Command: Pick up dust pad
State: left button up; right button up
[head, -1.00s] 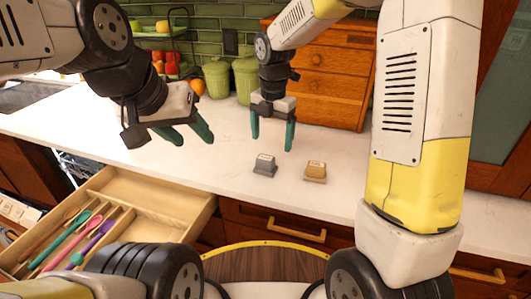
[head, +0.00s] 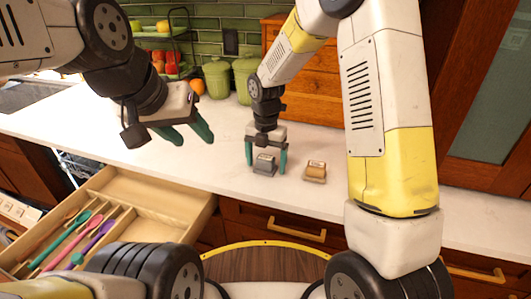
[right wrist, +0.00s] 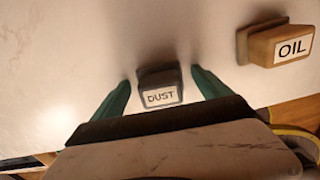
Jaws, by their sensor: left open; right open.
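The dust pad (head: 264,165) is a small grey block with a white label, standing on the white counter near its front edge. In the right wrist view the dust pad (right wrist: 160,87) shows its DUST label, between and slightly beyond the fingertips. My right gripper (head: 266,168) is open, with one green finger on each side of the dust pad. In the right wrist view the right gripper (right wrist: 160,85) shows gaps to the pad on both sides. My left gripper (head: 192,138) is open and empty above the counter, left of the pad.
A tan pad (head: 315,172), labelled OIL in the right wrist view (right wrist: 277,44), stands just right of the dust pad. An open drawer (head: 165,204) with utensils is at lower left. Green canisters (head: 216,79) and a wooden drawer box (head: 312,95) stand behind.

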aim_at(266, 156)
jog(key=c, duration=1.4)
jog(key=shift+c, duration=0.3)
jog(key=shift+r, duration=0.1)
jog(key=shift+r, duration=0.55)
notch_tip(266, 156, up, 2)
jog(key=shift+w+r, duration=0.1)
jog(key=shift+r, duration=0.1)
jog(key=s+a, duration=0.4)
jog(key=s, duration=0.3)
jog(key=s+a+r, duration=0.1)
jog(key=s+a, duration=0.2)
jog(key=s, duration=0.4)
jog(key=shift+a+r, duration=0.2)
jog(key=shift+a, duration=0.2)
jog(key=shift+s, duration=0.1)
